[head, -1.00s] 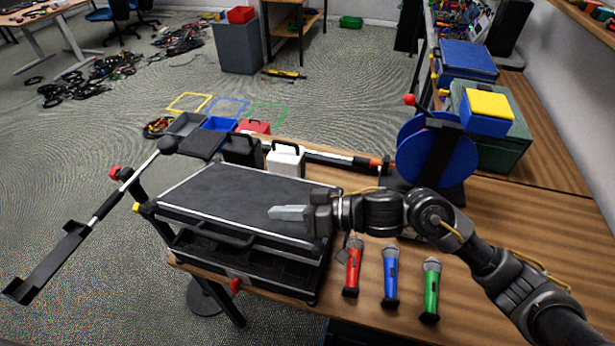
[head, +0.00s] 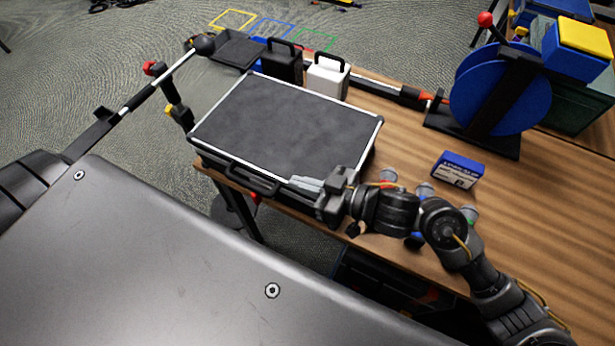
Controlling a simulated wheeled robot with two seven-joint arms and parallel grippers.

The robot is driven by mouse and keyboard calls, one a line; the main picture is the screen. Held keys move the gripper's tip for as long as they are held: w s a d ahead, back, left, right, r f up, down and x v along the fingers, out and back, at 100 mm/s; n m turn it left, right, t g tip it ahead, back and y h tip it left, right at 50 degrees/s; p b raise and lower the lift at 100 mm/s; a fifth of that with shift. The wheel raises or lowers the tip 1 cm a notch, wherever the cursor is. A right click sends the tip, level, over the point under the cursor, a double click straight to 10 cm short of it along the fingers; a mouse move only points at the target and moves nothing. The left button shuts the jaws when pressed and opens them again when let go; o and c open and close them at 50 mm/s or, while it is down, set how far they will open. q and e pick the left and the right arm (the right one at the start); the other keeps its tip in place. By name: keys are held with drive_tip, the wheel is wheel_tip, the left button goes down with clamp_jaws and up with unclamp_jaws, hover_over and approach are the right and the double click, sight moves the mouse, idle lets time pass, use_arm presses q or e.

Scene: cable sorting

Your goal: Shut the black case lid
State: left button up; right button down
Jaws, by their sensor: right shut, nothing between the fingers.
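The black case (head: 285,125) sits on the wooden table near its front left edge. Its lid lies flat with a silver trim, and no gap shows along the part of the front that I see. The handle (head: 252,180) is on the front side. My right gripper (head: 306,184) is shut and empty at the front right corner of the lid; its fingers lie over the edge and hide that corner. Whether they touch the lid I cannot tell. My left gripper is not in view.
Black (head: 281,62) and white (head: 327,76) handled boxes stand behind the case. A blue reel (head: 500,88) and small blue box (head: 458,170) are to the right. Microphones are partly hidden by my right arm. A boom arm (head: 160,80) reaches in from the left.

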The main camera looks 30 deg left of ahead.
drive_tip(key=shift+s+d+f, duration=0.1)
drive_tip(key=shift+s+f, duration=0.05)
drive_tip(key=shift+f, duration=0.3)
wheel_tip(320, 180, up, 6)
drive_tip(key=p, duration=0.6)
drive_tip(key=shift+f, duration=0.15)
drive_tip(key=shift+d+f+b, duration=0.25)
drive_tip(key=shift+d+b, duration=0.2)
drive_tip(key=shift+b, duration=0.05)
drive_tip(key=shift+d+f+b, duration=0.2)
drive_tip(key=shift+d+b, duration=0.25)
drive_tip(key=b+v, duration=0.1)
drive_tip(key=v, duration=0.7)
drive_tip(key=shift+r, duration=0.3)
drive_tip(key=shift+a, duration=0.1)
